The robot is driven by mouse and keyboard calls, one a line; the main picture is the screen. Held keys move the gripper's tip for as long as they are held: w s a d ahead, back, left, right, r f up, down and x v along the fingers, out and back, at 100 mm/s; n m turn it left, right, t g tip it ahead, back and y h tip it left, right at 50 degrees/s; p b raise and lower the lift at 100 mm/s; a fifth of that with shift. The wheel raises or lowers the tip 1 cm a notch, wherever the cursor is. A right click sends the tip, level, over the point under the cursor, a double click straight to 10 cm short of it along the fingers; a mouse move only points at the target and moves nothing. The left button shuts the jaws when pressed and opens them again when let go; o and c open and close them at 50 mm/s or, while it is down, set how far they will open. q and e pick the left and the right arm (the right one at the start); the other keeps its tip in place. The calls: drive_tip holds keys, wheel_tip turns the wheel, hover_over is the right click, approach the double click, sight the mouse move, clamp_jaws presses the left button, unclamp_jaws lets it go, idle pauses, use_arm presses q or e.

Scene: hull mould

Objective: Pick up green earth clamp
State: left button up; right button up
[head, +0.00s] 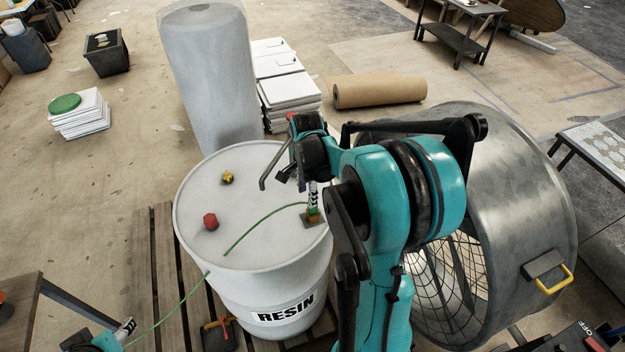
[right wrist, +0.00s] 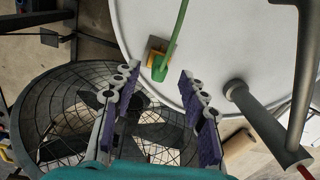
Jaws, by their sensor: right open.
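The green earth clamp (head: 313,215) sits on a small yellow-brown block on top of the white resin drum (head: 284,295), near its right rim. A green cable (head: 262,228) runs from it across the lid. In the right wrist view the green clamp (right wrist: 160,68) shows between the fingertips, with the block behind it. My right gripper (head: 313,195) is over the clamp, pointing down. In the right wrist view its fingers (right wrist: 158,76) are apart, one on each side of the clamp; I cannot tell whether they touch it. My left gripper (head: 124,328) is partly in view at lower left.
A grey pump with a bent spout (head: 270,165) stands on the lid beside my right gripper. A red cap (head: 210,221) and a yellow fitting (head: 227,177) are on the lid's left. A large fan (head: 540,190) stands close right. The drum is on a wooden pallet (head: 160,260).

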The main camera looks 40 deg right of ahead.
sight(313, 210)
drive_tip(key=shift+w+d+r+m+p, duration=0.25)
drive_tip(key=shift+d+m+p, duration=0.1)
drive_tip(key=shift+d, duration=0.2)
drive_tip(key=shift+w+d+r+m+p, duration=0.1)
drive_tip(key=shift+d+r+m+p, duration=0.2)
drive_tip(key=shift+d, duration=0.2)
drive_tip(key=shift+d+f, duration=0.1)
drive_tip(key=shift+f, duration=0.3)
drive_tip(key=f, duration=0.7)
drive_tip(key=shift+s+f, duration=0.1)
drive_tip(key=shift+s, duration=0.1)
clamp_jaws()
